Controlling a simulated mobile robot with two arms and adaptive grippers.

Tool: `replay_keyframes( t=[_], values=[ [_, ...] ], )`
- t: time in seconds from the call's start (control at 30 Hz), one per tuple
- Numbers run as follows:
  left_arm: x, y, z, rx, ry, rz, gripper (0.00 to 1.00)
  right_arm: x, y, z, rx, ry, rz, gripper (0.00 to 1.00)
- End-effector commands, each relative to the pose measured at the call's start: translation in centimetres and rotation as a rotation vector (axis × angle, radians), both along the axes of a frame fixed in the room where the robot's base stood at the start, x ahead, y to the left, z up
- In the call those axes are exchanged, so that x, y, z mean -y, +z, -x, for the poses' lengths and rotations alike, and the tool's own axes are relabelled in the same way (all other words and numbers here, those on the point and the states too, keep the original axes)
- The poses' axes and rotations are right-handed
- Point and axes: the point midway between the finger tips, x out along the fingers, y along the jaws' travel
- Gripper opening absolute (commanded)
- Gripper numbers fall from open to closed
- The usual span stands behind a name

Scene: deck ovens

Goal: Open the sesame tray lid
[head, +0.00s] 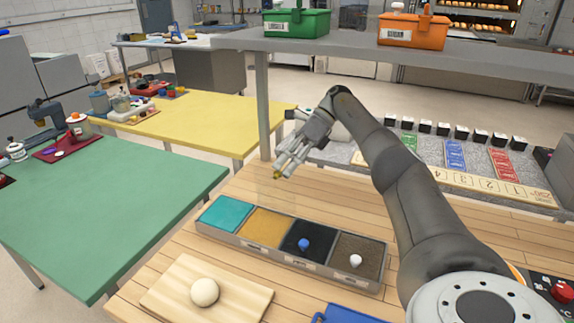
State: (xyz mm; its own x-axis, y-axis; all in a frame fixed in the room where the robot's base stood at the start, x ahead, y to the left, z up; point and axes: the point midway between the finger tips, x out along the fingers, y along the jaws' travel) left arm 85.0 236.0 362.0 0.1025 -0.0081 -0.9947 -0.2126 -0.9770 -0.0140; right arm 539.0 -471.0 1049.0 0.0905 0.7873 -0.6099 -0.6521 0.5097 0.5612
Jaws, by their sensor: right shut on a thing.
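A long grey tray (227,235) with four compartments stands on the wooden table. From left they show teal (225,214), golden (264,227), near-black with a blue knob (304,244) and speckled brown with a white knob (355,261). No knob shows on the teal or golden compartment. My right gripper (280,170) is above and behind the tray, shut on a small yellow knob (276,176). A faint see-through lid (278,194) seems to hang below the knob, clear of the tray. The labels are too small to read. My left gripper is out of view.
A cutting board (240,296) with a dough ball (205,291) lies in front of the tray. A shelf above holds green (297,23) and orange (412,32) boxes; its post (263,105) stands behind my right gripper. A blue item (345,314) lies at the front edge.

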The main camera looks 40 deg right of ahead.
Motion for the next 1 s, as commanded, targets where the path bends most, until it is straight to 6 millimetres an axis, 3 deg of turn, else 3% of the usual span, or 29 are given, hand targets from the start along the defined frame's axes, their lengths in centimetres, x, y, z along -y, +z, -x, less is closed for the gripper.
replay_keyframes(
  t=[0.03,0.3,0.33,0.57,1.0],
  values=[
    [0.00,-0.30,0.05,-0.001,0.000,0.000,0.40,-0.10,-2.31,0.32,-0.047,0.002,0.026,0.00],
    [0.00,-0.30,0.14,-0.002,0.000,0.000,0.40,-0.10,-2.31,0.30,-0.047,0.002,0.026,0.00],
    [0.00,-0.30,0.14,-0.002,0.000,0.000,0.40,-0.10,-2.31,0.30,-0.047,0.002,0.026,0.13],
    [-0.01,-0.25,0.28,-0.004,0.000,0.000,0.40,-0.08,-2.26,0.31,-0.047,0.001,0.028,0.42],
    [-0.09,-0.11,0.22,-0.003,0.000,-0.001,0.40,0.05,-1.95,0.36,-0.044,0.001,0.028,0.42]
  ],
)
